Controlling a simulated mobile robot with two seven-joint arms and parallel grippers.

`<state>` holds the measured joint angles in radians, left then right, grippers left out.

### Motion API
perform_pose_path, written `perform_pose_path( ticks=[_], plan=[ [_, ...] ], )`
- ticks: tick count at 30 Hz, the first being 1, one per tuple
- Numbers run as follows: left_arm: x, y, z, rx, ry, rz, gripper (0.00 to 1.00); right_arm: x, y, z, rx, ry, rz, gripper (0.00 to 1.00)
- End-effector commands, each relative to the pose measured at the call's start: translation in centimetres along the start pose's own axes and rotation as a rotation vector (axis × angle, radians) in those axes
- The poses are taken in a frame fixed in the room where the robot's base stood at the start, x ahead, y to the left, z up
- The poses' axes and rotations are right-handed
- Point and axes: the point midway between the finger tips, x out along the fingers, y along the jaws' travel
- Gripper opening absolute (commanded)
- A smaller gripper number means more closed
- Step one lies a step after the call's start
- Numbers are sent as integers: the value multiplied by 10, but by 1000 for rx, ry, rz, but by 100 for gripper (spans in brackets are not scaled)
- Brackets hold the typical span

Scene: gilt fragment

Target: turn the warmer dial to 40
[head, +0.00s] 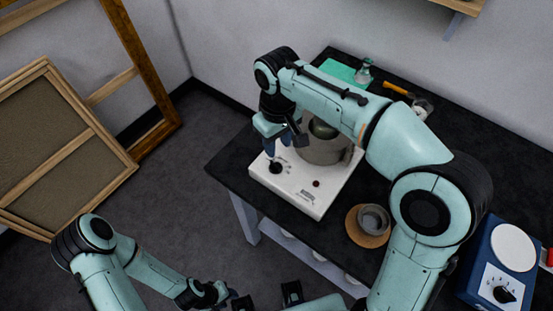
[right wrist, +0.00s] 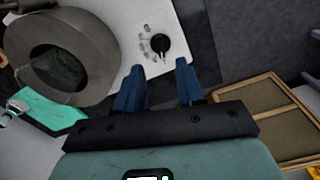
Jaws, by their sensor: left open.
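The white warmer (head: 310,190) stands on the black bench with a grey round pot (head: 325,148) on it. Its black dial (head: 275,167) is at the left front corner of its top. In the right wrist view the dial (right wrist: 160,42) has a pale pointer line and printed marks beside it. My right gripper (head: 272,147) is over that corner, pointing down. In the right wrist view its blue fingers (right wrist: 159,72) are apart, with nothing between them, and the dial shows just beyond the tips. The dial reading is too small to tell. My left gripper (head: 266,296) is open and empty at the bottom edge.
A blue unit (head: 490,265) with a white round plate and its own black dial stands at the right. A grey cup (head: 373,219) sits on a round wooden board. A green mat (head: 345,72) and glass jar (head: 364,73) are behind. Wooden frames (head: 75,150) lean at left.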

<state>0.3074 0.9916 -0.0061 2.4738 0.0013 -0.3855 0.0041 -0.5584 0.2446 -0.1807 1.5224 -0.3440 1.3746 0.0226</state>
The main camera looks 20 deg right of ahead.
Motion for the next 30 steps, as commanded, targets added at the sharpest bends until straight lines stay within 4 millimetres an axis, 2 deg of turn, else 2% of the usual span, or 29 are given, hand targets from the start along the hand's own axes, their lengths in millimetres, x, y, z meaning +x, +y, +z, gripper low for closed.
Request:
perform_pose_path(
  ticks=[1, 3, 12, 18, 26, 27, 30],
  plan=[
    [5, -2, 1, -1, -3, -1, 43, 15, 0, 1, 0, -7, 0, 38],
    [8, -4, 2, -2, -4, -1, 43, 31, 0, 1, -1, -6, 0, 38],
    [16, -7, 4, -3, -7, -3, 43, 82, 0, 1, -1, -3, 0, 38],
    [17, -8, 4, -3, -8, -3, 43, 94, 0, 0, 0, -1, 0, 38],
    [17, -8, 4, -3, -8, -3, 43, 95, 0, 0, 0, 0, 0, 38],
    [17, -8, 4, -3, -8, -3, 43, 95, 0, 0, 0, 0, 0, 32],
    [17, -8, 4, -3, -8, -3, 43, 94, 0, 0, 0, 0, 0, 0]
  ],
)
